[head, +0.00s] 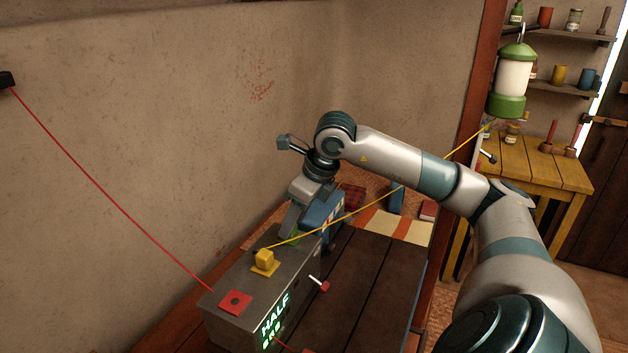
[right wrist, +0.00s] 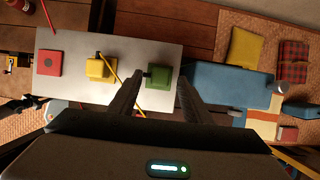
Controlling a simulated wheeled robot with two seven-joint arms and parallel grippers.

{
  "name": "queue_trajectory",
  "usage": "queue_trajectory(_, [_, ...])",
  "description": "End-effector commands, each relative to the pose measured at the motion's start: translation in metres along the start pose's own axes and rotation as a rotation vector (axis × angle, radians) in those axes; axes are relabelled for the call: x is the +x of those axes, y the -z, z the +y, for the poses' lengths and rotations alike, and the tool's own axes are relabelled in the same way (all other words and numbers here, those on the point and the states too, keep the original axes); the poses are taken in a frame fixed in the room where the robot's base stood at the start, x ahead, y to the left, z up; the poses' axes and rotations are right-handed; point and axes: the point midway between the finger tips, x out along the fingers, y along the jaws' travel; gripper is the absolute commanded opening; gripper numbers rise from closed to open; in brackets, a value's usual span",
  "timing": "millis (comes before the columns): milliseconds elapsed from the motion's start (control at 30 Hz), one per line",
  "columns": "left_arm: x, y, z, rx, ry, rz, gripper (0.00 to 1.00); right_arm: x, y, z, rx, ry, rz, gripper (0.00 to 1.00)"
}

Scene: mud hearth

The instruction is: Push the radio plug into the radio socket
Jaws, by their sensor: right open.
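A grey metal socket box (head: 240,272) stands on the dark wooden table. Its top carries a red socket plate (head: 235,301) and a yellow plug (head: 264,258) on a yellow plate. At the far end is a green block (right wrist: 160,76), which I take for the radio plug at its socket; only a sliver of green shows in the head view. My right gripper (head: 292,226) points down over that end. In the right wrist view its open fingers lie on either side of the green block. I cannot tell how deep the plug sits. My left gripper is not in view.
A blue box (head: 322,207) with a striped side, perhaps the radio, stands close behind my right gripper. The yellow cord (head: 350,212) runs from the yellow plug to the green lantern (head: 513,82), passing my right arm. A red cord (head: 110,190) crosses the wall side.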

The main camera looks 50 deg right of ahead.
Motion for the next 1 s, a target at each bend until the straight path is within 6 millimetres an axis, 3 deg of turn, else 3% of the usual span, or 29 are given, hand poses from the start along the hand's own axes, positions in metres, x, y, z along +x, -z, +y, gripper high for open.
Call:
queue_trajectory(400, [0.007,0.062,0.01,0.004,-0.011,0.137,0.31,-0.078,-0.001,-0.001,-0.001,0.003,-0.004,0.45])
queue_trajectory(533, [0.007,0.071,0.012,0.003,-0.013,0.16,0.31,-0.101,0.0,-0.001,-0.001,0.003,-0.003,0.45])
queue_trajectory(800, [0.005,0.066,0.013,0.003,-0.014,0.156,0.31,-0.139,-0.001,-0.001,0.0,0.002,-0.003,0.45])
queue_trajectory(1000, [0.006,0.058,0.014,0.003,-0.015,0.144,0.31,-0.151,0.0,0.0,0.0,0.001,0.0,0.45])
